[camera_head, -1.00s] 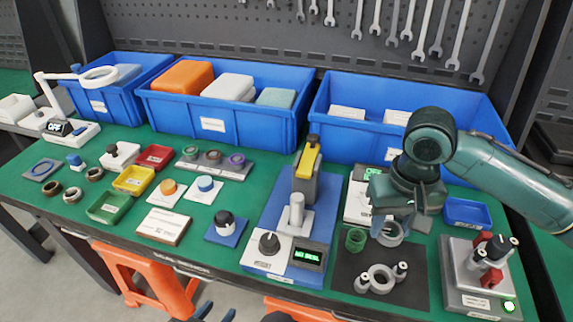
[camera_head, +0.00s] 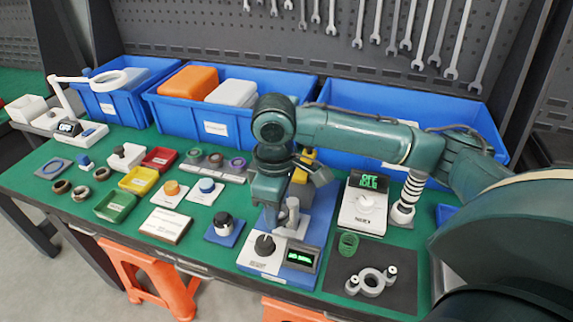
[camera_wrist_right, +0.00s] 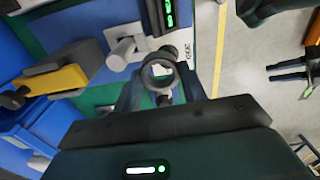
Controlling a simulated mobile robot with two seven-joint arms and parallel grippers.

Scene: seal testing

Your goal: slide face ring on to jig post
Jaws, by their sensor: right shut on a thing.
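A grey face ring (camera_wrist_right: 160,72) is between the fingers of my right gripper (camera_wrist_right: 162,92) in the right wrist view, its hole facing the camera. In the head view my right gripper (camera_head: 270,222) hides it. The jig is a blue base (camera_head: 314,228) with a light grey jig post (camera_head: 291,214), a dark knob (camera_head: 264,245) and a green-lit display (camera_head: 301,257). My right gripper is just left of the post in the head view. The post also shows in the wrist view (camera_wrist_right: 124,51), apart from the ring. My left gripper is not in view.
A yellow-handled clamp (camera_wrist_right: 60,80) stands behind the post. A scale (camera_head: 361,213) is to the right. A black mat (camera_head: 393,297) holds a green coil (camera_head: 348,243) and a grey two-post part (camera_head: 371,282). Blue bins (camera_head: 225,127) line the back; small trays (camera_head: 115,206) lie left.

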